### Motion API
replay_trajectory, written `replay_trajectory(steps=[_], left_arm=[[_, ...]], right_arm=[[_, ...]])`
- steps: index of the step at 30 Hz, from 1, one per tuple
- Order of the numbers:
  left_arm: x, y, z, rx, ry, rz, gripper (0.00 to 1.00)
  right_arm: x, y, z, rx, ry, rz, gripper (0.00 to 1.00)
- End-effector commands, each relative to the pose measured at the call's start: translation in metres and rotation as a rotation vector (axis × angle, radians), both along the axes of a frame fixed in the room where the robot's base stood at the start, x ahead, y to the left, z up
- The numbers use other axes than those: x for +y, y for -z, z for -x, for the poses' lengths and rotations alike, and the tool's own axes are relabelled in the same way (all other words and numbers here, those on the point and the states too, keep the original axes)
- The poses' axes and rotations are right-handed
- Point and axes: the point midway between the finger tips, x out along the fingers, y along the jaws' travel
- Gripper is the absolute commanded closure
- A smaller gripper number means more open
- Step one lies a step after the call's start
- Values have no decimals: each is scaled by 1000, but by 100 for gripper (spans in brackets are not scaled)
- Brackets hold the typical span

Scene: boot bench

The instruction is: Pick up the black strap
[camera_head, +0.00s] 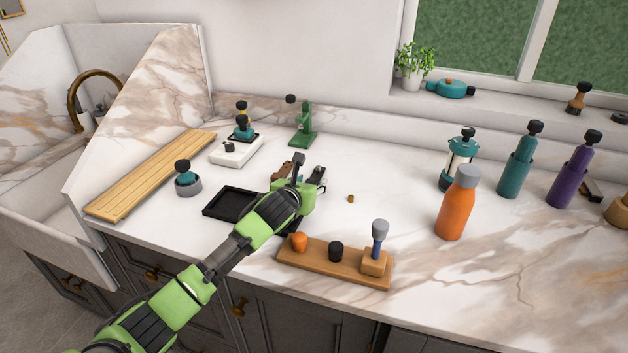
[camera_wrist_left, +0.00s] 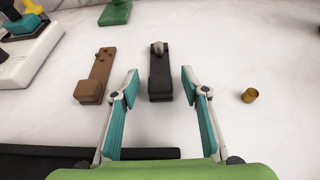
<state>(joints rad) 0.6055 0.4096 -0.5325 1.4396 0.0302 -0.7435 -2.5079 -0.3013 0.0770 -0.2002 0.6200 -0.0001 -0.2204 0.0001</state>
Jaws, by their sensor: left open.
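The black strap (camera_wrist_left: 160,72) lies flat on the marble counter in the left wrist view, pointing away from me, with a grey metal piece at its far end and a thick block at its near end. In the head view the black strap (camera_head: 319,171) is partly hidden by my gripper. My left gripper (camera_wrist_left: 160,84) is open and empty, with one teal-padded finger on each side of the strap's near end. It also shows in the head view (camera_head: 311,177). My right gripper is in neither view.
A brown strap (camera_wrist_left: 98,76) lies close to the left of the black one. A small brass cup (camera_wrist_left: 250,95) stands to the right. A black tray (camera_head: 229,204) and a wooden holder (camera_head: 312,262) are near my arm. An orange bottle (camera_head: 457,206) stands further right.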

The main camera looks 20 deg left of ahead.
Motion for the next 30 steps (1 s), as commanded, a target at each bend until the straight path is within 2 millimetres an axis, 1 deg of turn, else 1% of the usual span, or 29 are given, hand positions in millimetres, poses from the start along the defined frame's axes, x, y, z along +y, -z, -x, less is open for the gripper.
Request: replay_trajectory(steps=[3,9,10,11,12,14,15,25,30], left_arm=[[-1,2,-4,1,1,-1,58],[-1,2,-4,0,1,-1,58],[-1,2,-4,0,1,-1,61],[-1,2,-4,1,1,-1,69],[0,2,-4,1,1,-1,79],[0,2,-4,1,1,-1,95],[0,2,-4,1,1,-1,99],[0,1,-4,0,1,-1,99],[0,-8,-5,-2,0,-1,99]], right_arm=[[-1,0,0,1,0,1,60],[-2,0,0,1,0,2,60],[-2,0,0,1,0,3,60],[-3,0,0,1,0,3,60],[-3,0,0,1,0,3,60],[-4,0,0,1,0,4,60],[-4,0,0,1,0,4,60],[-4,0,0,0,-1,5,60],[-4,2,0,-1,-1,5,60]])
